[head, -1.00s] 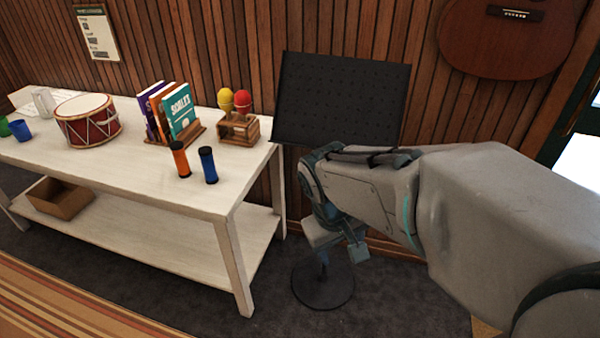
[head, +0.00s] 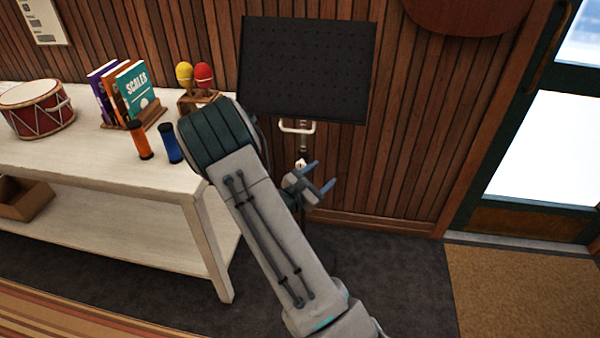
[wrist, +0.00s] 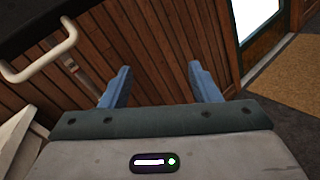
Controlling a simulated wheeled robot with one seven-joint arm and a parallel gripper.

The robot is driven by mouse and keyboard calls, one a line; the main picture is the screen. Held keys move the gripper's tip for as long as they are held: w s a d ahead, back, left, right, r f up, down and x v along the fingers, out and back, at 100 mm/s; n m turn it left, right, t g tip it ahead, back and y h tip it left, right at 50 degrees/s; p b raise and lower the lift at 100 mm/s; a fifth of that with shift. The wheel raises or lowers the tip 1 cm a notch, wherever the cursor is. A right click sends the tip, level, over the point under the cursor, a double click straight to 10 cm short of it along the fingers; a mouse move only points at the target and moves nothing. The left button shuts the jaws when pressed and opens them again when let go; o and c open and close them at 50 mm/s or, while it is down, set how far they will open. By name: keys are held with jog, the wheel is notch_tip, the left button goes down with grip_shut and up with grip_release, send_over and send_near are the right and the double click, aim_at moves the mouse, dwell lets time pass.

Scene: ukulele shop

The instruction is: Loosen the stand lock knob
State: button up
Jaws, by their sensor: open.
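The music stand has a black perforated desk (head: 308,70) with a white U-shaped handle (head: 297,127) under its lower edge. A small pale piece (head: 301,163) sits on the pole below; I cannot tell whether it is the lock knob. My gripper (head: 325,175) is open and empty, just right of the pole, its blue fingers pointing right and upward in the head view. In the wrist view, wood panelling shows between my fingers (wrist: 160,72). The white handle (wrist: 48,58) and part of the pole (wrist: 84,73) are to their left. My arm hides the stand's lower part.
A white table (head: 95,215) stands on the left with a drum (head: 37,112), books (head: 128,92), maracas (head: 194,76) and an orange and a blue shaker (head: 171,145). The panelled wall is close behind the stand. Floor right of my arm is clear, up to a mat (head: 520,290).

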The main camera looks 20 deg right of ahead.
aim_at(300, 166)
jog(key=w+a+f+n+t+y+b, duration=0.1)
jog(key=w+a+f+n+t+y, duration=0.25)
jog(key=f+n, duration=0.2)
jog(key=w+a+f+n+t+y+b, duration=0.1)
jog(key=w+a+f+n+t+y, duration=0.15)
jog(key=w+f+n+t, duration=0.35)
jog(key=w+d, duration=0.2)
jog(key=w, duration=0.1)
jog(key=w+d+m+g, duration=0.1)
jog(key=w+d, duration=0.2)
jog(key=w+d+g, duration=0.1)
jog(key=w+d, duration=0.2)
jog(key=shift+f, duration=0.35)
jog(key=shift+s, duration=0.1)
jog(key=c, duration=1)
